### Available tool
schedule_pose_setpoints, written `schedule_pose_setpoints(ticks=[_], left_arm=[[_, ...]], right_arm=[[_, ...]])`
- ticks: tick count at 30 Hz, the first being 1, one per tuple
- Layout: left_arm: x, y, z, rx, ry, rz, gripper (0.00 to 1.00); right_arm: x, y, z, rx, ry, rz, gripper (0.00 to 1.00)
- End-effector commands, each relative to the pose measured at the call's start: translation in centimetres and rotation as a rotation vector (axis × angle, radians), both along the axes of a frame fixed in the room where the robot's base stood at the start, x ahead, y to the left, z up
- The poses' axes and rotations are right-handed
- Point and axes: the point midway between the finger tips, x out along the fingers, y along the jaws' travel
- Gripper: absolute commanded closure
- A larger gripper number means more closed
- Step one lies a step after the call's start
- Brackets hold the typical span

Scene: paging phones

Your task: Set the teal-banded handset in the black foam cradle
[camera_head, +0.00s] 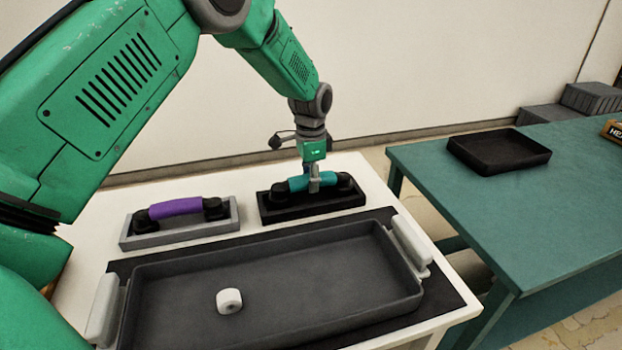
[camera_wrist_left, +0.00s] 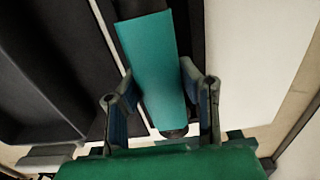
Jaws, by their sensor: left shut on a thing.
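The teal-banded handset (camera_head: 298,184) has dark round ends and lies lengthwise at the black foam cradle (camera_head: 310,207). Its ends appear within the cradle's rim, but I cannot tell whether it rests fully on the bottom. My left gripper (camera_head: 314,187) comes down from above and is shut on the handset's teal middle. In the left wrist view the teal band (camera_wrist_left: 155,70) runs between the two fingers of my left gripper (camera_wrist_left: 160,105). The far dark end also shows there. My right gripper is in neither view.
A purple-banded handset (camera_head: 176,208) sits in a grey cradle (camera_head: 180,236) at left. In front, a large dark tray (camera_head: 300,290) with pale handles holds a white roll (camera_head: 229,301). A teal table (camera_head: 460,200) at right carries a black tray (camera_head: 499,152).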

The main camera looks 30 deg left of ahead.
Motion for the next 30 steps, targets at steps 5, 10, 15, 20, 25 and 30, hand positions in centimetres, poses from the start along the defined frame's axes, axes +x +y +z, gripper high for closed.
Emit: schedule_pose_setpoints(ticks=[5,10,15,20,25,30], left_arm=[[0.0,0.0,0.0,0.0,-0.001,0.0,1.0],[0.0,0.0,-0.2,0.0,-0.001,0.0,1.0],[0.0,0.0,-0.5,0.001,-0.001,0.0,1.0],[0.0,0.0,-0.8,0.0,-0.001,0.0,1.0],[0.1,0.0,-1.0,0.0,-0.001,0.0,0.61],[0.0,0.0,-1.0,0.0,-0.001,0.0,0.61]], right_arm=[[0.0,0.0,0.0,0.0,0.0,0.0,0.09],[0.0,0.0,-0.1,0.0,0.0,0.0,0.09],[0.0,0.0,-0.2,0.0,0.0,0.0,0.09],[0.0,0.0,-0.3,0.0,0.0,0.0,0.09],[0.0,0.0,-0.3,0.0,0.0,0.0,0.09],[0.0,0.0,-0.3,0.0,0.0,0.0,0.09]])
